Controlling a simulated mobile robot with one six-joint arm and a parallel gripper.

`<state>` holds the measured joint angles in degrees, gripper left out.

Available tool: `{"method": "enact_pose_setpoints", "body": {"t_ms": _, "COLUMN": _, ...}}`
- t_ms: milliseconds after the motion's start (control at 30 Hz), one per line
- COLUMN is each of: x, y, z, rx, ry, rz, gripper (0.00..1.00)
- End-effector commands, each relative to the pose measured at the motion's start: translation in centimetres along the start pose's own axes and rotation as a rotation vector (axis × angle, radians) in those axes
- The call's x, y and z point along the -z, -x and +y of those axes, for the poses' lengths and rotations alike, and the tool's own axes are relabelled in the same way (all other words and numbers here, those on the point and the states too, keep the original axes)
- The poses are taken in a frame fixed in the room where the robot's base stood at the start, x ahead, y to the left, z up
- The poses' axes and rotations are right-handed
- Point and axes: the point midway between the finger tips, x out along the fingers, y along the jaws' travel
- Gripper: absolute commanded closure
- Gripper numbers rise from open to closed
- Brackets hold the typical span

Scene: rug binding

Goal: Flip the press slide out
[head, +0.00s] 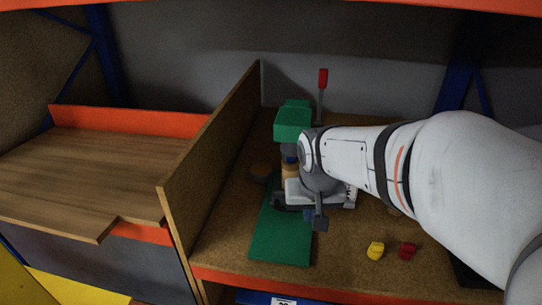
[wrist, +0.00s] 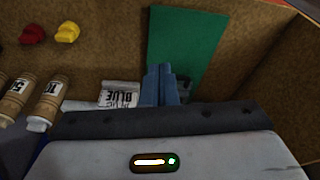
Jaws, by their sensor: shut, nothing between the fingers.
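The green press (head: 293,122) stands at the back of the brown work surface, with a red-tipped lever (head: 323,78) upright beside it. Its flat green plate (head: 280,240) lies in front and shows at the top of the wrist view (wrist: 187,38). My gripper (head: 320,223) is shut and empty, in front of the press and by the plate's right edge. In the wrist view its fingertips (wrist: 163,68) are together, over or beside the plate's edge. A dark part (wrist: 184,86) shows just right of the fingers. My wrist hides the lower press, and I cannot make out the slide.
A yellow piece (head: 375,250) and a red piece (head: 408,250) lie at the front right. Brown bottles (wrist: 47,100) and a white label marked BLUE (wrist: 118,95) are left of my fingers. An upright board (head: 215,160) borders the left, beside a wooden shelf (head: 80,175).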

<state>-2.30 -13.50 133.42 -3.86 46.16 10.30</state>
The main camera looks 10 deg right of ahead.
Motion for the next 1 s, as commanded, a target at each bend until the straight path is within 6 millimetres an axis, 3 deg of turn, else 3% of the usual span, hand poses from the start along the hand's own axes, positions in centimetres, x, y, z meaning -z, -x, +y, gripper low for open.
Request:
{"method": "enact_pose_setpoints", "body": {"t_ms": 33, "x": 2.1, "y": -1.4, "z": -0.3, "rx": -0.008, "ry": -0.022, "rz": -0.002, "gripper": 1.00}}
{"method": "enact_pose_setpoints", "body": {"t_ms": 200, "x": 8.5, "y": -5.4, "z": -1.2, "rx": -0.028, "ry": -0.101, "rz": 0.024, "gripper": 1.00}}
{"method": "enact_pose_setpoints", "body": {"t_ms": 400, "x": 13.1, "y": -9.3, "z": -2.2, "rx": -0.036, "ry": -0.164, "rz": 0.048, "gripper": 1.00}}
{"method": "enact_pose_setpoints", "body": {"t_ms": 600, "x": 14.5, "y": -10.6, "z": -2.5, "rx": -0.038, "ry": -0.185, "rz": 0.058, "gripper": 1.00}}
{"method": "enact_pose_setpoints", "body": {"t_ms": 1000, "x": 14.5, "y": -11.1, "z": -2.4, "rx": -0.038, "ry": -0.186, "rz": 0.057, "gripper": 1.00}}
